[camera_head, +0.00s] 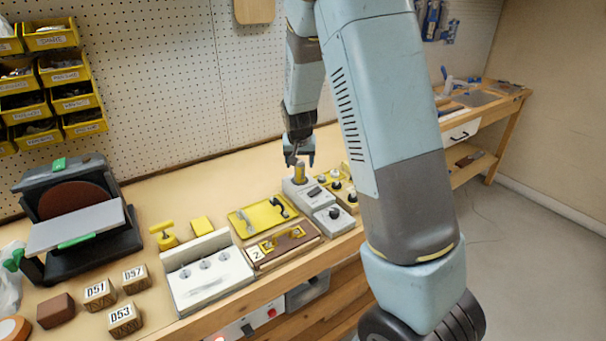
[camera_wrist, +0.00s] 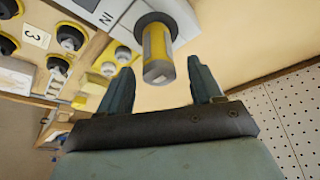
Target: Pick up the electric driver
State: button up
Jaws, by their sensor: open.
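A yellow-and-grey cylinder that looks like the electric driver (camera_head: 299,173) stands upright in a grey box-like holder (camera_head: 297,188) on the bench. In the wrist view the driver (camera_wrist: 157,50) points up between my open fingers, its lower part set in the light grey holder (camera_wrist: 183,15). My gripper (camera_head: 299,157) is pointed down just above the driver's top, and its fingers (camera_wrist: 159,72) are on either side of the driver's end with gaps visible. It holds nothing. My arm covers part of the bench to the right.
A panel with black knobs (camera_head: 338,186) stands close to the holder's right. A yellow tray (camera_head: 245,222) and a brown board (camera_head: 268,253) lie to the left. A white block (camera_head: 205,270), a disc sander (camera_head: 78,215) and numbered wooden blocks (camera_head: 124,318) are farther left. A pegboard wall (camera_head: 185,90) rises behind.

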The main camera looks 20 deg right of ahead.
jog(key=shift+x, duration=1.05)
grip_shut()
